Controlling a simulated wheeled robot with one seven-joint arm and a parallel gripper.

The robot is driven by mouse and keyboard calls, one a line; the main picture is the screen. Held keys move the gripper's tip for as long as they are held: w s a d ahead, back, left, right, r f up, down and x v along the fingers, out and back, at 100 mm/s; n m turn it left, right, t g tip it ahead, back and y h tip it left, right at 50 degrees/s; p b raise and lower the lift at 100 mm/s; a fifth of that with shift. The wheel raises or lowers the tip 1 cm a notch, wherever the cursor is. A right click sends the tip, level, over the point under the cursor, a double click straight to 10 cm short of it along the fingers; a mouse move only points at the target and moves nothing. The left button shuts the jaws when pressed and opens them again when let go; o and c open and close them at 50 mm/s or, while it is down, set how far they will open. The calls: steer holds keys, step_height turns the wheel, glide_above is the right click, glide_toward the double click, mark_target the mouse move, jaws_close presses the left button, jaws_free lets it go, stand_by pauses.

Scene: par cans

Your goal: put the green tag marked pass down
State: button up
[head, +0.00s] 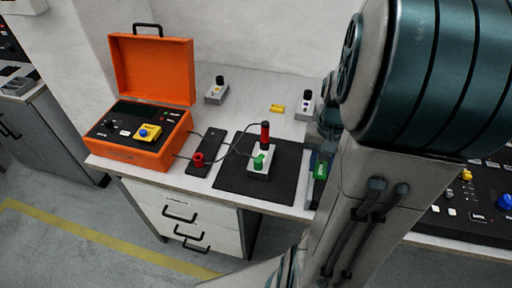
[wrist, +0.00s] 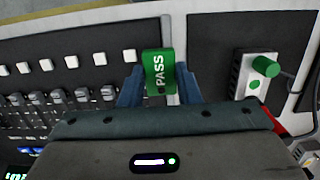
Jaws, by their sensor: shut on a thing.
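The green tag (wrist: 159,72) with PASS in white letters is between the two blue-grey fingers of my gripper (wrist: 158,88) in the wrist view. My gripper is shut on it. In the head view the tag (head: 321,170) shows at the right edge of the white workbench, right of the black mat (head: 228,178). My gripper is mostly hidden behind my arm there. In the wrist view the tag appears above the strip between the black mat and a control panel. I cannot tell its exact height.
A white block with a green knob (head: 260,160) and a red-topped probe (head: 265,133) stand on the mat. An open orange case (head: 145,150) is at left, wired to a red piece (head: 198,160) on a black strip. A yellow tag (head: 277,108) lies behind. A control panel (wrist: 60,70) with sliders adjoins.

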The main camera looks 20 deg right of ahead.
glide_above(285, 169)
steer(key=f, duration=0.6)
steer(key=shift+d+f, duration=0.2)
steer(key=shift+f, duration=0.2)
steer(key=shift+w+f, duration=0.1)
steer(key=shift+f, duration=2)
steer(key=shift+f, duration=0.1)
steer(key=o, duration=1)
steer(key=shift+c, duration=0.2)
